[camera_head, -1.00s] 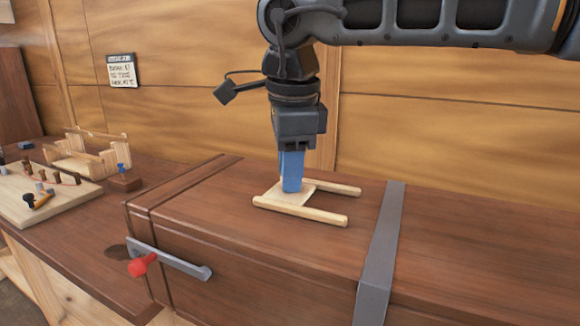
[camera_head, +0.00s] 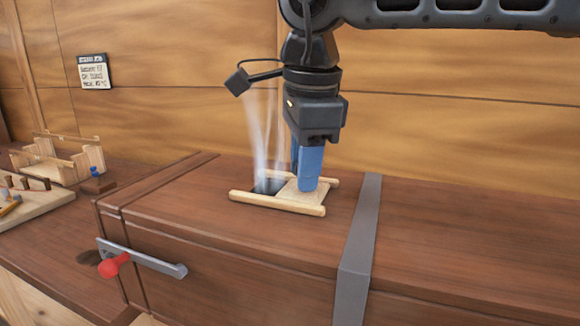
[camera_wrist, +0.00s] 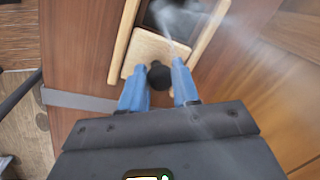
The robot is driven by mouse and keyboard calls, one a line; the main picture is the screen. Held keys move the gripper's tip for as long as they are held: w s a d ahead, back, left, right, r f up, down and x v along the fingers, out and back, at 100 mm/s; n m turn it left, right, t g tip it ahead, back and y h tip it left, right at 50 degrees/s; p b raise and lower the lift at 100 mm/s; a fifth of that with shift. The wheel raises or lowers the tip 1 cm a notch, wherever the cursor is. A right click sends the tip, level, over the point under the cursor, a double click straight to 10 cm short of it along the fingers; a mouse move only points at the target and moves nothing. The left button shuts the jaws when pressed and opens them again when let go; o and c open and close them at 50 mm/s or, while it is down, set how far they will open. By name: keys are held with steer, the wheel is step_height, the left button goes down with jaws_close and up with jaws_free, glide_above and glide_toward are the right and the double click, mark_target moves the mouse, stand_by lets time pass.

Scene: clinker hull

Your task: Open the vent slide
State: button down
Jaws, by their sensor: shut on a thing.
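The vent slide is a pale wooden panel (camera_head: 296,196) between two light wooden rails (camera_head: 278,203) on top of the dark brown box. It sits at the right end of the rails and leaves a dark opening (camera_head: 268,186) to its left, with white steam rising from it. My gripper (camera_head: 309,178) has blue fingers and stands upright over the slide. In the wrist view, the fingers of my gripper (camera_wrist: 158,88) are on either side of a dark round knob (camera_wrist: 159,76) on the slide (camera_wrist: 152,50). The opening (camera_wrist: 180,18) shows beyond the slide.
A grey metal strap (camera_head: 359,240) crosses the box to the right of the rails. A grey lever with a red knob (camera_head: 115,264) is on the box's front. A wooden rack (camera_head: 62,158) stands at the left, and a note (camera_head: 94,72) hangs on the wall.

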mark_target(307, 195)
steer(key=c, duration=0.8)
jaws_free()
steer(key=shift+c, duration=0.2)
step_height(307, 195, up, 8)
steer(key=s, duration=0.1)
steer(key=shift+s+d+f+b, duration=0.15)
steer(key=shift+s+d+b, duration=0.05)
steer(key=shift+b, duration=0.15)
